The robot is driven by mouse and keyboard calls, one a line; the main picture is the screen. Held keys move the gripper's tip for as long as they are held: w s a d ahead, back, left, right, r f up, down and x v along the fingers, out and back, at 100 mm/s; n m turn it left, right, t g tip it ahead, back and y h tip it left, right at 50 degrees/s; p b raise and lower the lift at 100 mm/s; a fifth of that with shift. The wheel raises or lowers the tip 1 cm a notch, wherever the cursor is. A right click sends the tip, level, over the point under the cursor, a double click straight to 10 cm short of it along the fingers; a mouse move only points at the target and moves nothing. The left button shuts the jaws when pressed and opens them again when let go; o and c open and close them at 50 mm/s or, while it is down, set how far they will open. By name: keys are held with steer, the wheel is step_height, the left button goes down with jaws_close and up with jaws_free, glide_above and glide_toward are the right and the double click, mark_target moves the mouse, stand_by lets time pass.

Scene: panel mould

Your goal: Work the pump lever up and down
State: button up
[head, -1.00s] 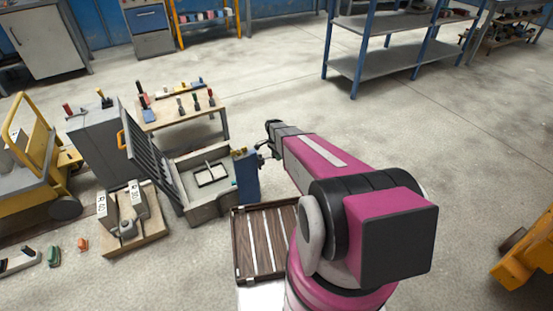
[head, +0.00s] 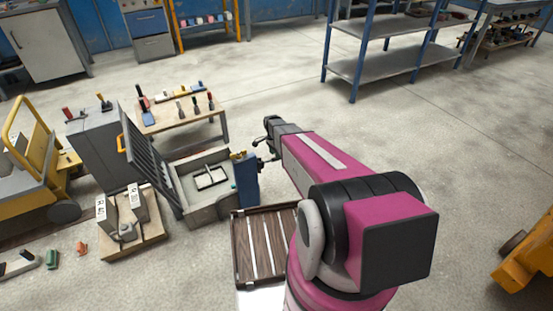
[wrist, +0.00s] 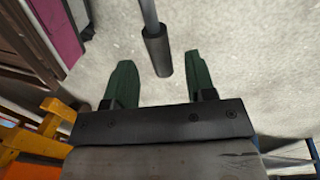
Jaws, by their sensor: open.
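The pump lever (wrist: 156,48) shows in the wrist view as a thin grey rod ending in a dark cylindrical grip. The grip's end lies between the two green fingertips of my gripper (wrist: 161,72), with a visible gap on each side. My gripper is open and does not hold the lever. In the head view a blue pump body (head: 246,181) with yellow fittings stands at the right side of the grey mould. My gripper (head: 267,143) is just right of it, small and partly merged with dark parts, so the lever's angle is unclear there.
The grey mould (head: 206,211) has a slatted panel (head: 150,158) leaning at its left. A wooden slatted pallet (head: 263,225) lies in front, beside my arm. A tool table (head: 178,124) stands behind.

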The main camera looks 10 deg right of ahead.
step_height(320, 180, up, 7)
steer(key=w, duration=0.1)
steer(key=shift+w+a, duration=0.15)
steer(key=shift+a, duration=0.1)
steer(key=shift+f, duration=0.1)
